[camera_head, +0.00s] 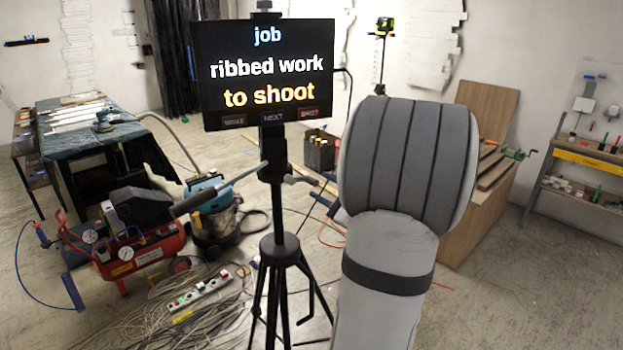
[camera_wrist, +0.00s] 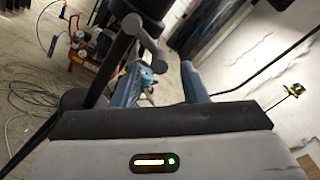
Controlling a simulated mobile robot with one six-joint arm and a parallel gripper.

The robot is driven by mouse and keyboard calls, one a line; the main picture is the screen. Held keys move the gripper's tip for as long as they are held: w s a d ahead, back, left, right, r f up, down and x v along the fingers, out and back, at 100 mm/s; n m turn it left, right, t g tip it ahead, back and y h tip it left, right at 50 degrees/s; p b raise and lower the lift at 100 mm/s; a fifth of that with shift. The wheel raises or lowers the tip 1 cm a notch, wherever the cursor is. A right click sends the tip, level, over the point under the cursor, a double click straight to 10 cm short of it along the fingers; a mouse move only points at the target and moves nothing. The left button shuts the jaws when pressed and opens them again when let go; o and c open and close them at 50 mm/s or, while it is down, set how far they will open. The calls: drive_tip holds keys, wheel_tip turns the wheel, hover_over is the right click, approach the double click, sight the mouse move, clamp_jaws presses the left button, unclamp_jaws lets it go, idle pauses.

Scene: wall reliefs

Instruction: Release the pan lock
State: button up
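A black tripod (camera_head: 278,250) carries a dark screen (camera_head: 265,72) with lit text reading "job ribbed work to shoot". Its head has a long handle reaching left (camera_head: 218,193) and a short grey lever (camera_head: 300,180) on the right. The wrist view shows the dark tripod column and a grey lever with a rounded end (camera_wrist: 150,48); it may be the pan lock, but I cannot tell for sure. My gripper (camera_wrist: 162,68) is open, its two blue-grey fingers apart and empty. The lever's end lies ahead, near the left finger, with no clear contact. In the head view my arm hides the gripper.
A red compressor (camera_head: 140,255), a vacuum (camera_head: 215,215) and a power strip (camera_head: 198,294) amid tangled cables lie left of the tripod. A covered table (camera_head: 95,140) stands farther left. A wooden crate (camera_head: 480,220) is at right. Floor at far right is clear.

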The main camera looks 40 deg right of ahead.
sight(319, 182)
drive_tip(key=shift+w+a+p, duration=0.15)
drive_tip(key=shift+w+p, duration=0.25)
drive_tip(key=shift+w, duration=1.5)
drive_tip(key=c, duration=0.9)
drive_tip(key=shift+b, duration=0.5)
clamp_jaws()
drive_tip(key=shift+f+n+b, duration=0.1)
drive_tip(key=shift+n+b, duration=0.2)
drive_tip(key=shift+b, duration=0.3)
drive_tip(key=n+b, duration=0.1)
drive_tip(key=b, duration=0.4)
drive_tip(key=shift+r+n, duration=0.4)
drive_tip(key=shift+r+n+b, duration=0.3)
drive_tip(key=shift+b, duration=0.5)
drive_tip(key=shift+r, duration=0.3)
